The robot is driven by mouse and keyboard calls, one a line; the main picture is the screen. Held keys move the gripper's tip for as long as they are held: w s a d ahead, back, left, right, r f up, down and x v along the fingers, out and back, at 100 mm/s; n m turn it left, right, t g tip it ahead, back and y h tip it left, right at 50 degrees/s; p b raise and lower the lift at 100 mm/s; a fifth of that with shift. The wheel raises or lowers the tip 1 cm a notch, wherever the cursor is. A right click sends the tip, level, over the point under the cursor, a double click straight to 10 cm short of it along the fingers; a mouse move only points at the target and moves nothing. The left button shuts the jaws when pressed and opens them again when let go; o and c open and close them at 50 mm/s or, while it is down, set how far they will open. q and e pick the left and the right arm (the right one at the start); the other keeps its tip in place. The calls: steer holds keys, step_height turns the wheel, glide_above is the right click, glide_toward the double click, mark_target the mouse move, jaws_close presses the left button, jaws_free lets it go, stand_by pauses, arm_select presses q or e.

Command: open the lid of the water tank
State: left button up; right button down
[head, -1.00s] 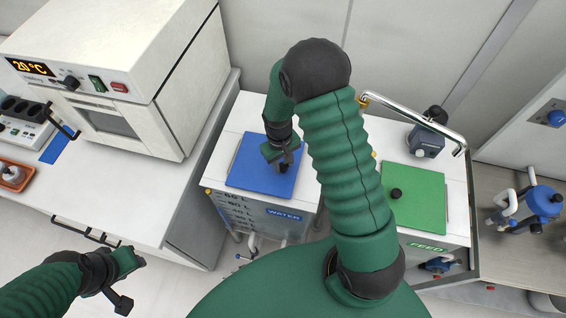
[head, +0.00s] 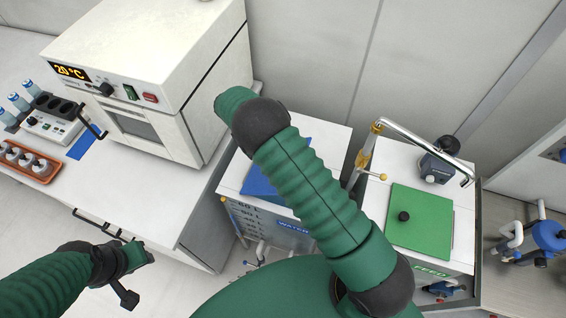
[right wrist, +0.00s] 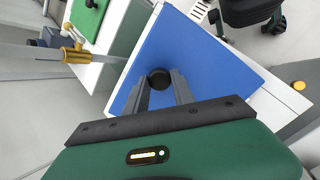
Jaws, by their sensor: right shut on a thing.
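The water tank (head: 290,240) has a white top and a label reading WATER. Its blue lid (head: 262,187) is mostly hidden behind my right arm in the head view. In the right wrist view the blue lid (right wrist: 195,50) fills the middle, with a round black knob (right wrist: 159,78). My right gripper (right wrist: 162,84) is shut on the knob. I cannot tell whether the lid is raised off the tank. My left gripper (head: 140,275) hangs at the lower left, away from the tank; its jaws are unclear.
The feed tank with a green lid (head: 420,222) stands to the right. A metal tap pipe (head: 425,145) rises between the tanks. A white oven (head: 150,80) stands at the left on a bench, near an orange tray (head: 40,175).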

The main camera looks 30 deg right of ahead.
steer(key=shift+w, duration=0.1)
stand_by(0.3)
steer(key=c, duration=1.1)
jaws_free()
steer(key=shift+a, duration=0.1)
steer(key=shift+o, duration=0.2)
steer(key=shift+w+a+r, duration=0.15)
steer(key=shift+w+r, duration=0.15)
steer(key=shift+r, duration=0.05)
steer(key=b+v, duration=0.1)
steer(key=v, duration=1.5)
steer(key=shift+b, duration=0.3)
steer(key=shift+w+f, duration=0.15)
